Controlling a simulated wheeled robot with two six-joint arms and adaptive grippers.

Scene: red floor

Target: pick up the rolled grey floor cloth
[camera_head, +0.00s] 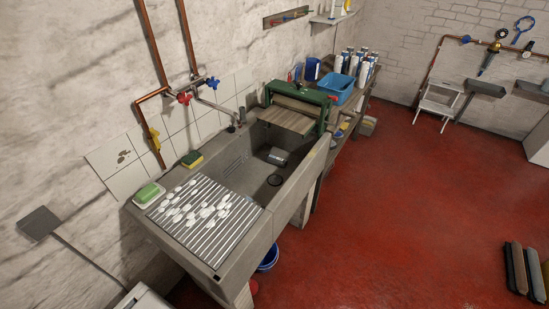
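I cannot pick out the rolled grey floor cloth with certainty. A small grey object (277,156) lies in the stone sink (290,178), toward its far end; it is too small to tell whether it is a rolled cloth. Several long, dark grey and brown pieces (516,268) lie side by side on the red floor at the lower right, partly cut off by the picture edge. I cannot tell what they are. Neither of my grippers shows in the head view.
A ribbed drainboard (190,237) with many small white pieces adjoins the sink. A green wringer (298,100) stands over its far end. Soap (147,192) and a sponge (192,158) sit on the back ledge. A blue bucket (268,259) stands below. The red floor (410,200) is mostly clear.

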